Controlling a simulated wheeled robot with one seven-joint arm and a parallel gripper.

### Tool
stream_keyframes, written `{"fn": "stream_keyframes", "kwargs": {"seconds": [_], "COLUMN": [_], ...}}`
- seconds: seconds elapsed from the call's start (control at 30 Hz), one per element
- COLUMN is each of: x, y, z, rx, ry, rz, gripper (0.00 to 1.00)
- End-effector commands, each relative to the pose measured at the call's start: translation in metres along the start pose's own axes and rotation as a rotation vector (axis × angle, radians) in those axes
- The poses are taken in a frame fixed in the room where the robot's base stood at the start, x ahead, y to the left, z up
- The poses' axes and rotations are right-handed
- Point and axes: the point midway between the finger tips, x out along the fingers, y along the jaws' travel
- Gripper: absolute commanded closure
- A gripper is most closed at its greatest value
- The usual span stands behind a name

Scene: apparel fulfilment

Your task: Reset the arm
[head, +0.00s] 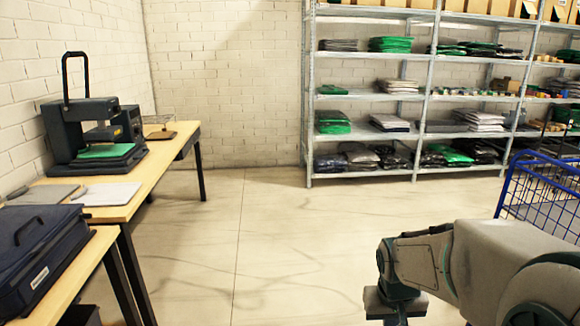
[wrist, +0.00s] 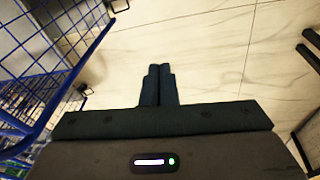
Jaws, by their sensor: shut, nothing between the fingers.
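My arm (head: 425,262) reaches in from the lower right of the head view, over open floor. Its gripper end hangs down at the bottom of that view and is partly cut off by the frame edge. In the wrist view my gripper (wrist: 158,72) shows its two dark fingers side by side and touching. It is shut with nothing between the fingers. Only floor lies beyond the fingertips.
A blue wire cart (head: 545,190) stands right of my arm; its mesh (wrist: 52,60) fills the wrist view's left side. Wooden tables (head: 150,178) with a heat press (head: 95,130) line the left wall. Shelving (head: 425,100) holds folded garments at the back. The middle floor is clear.

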Motion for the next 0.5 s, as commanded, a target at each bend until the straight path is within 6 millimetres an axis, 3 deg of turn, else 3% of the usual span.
{"fn": "stream_keyframes", "kwargs": {"seconds": [0.03,0.2,0.33,0.5], "x": [-0.035,-0.100,-0.133,-0.154], "y": [-0.003,-0.017,-0.025,-0.032], "z": [0.007,0.040,0.064,0.082], "rx": [-0.001,-0.005,-0.011,-0.017], "ry": [0.014,0.035,0.046,0.053], "rz": [-0.012,-0.056,-0.086,-0.110], "gripper": [1.00,1.00,1.00,1.00]}}
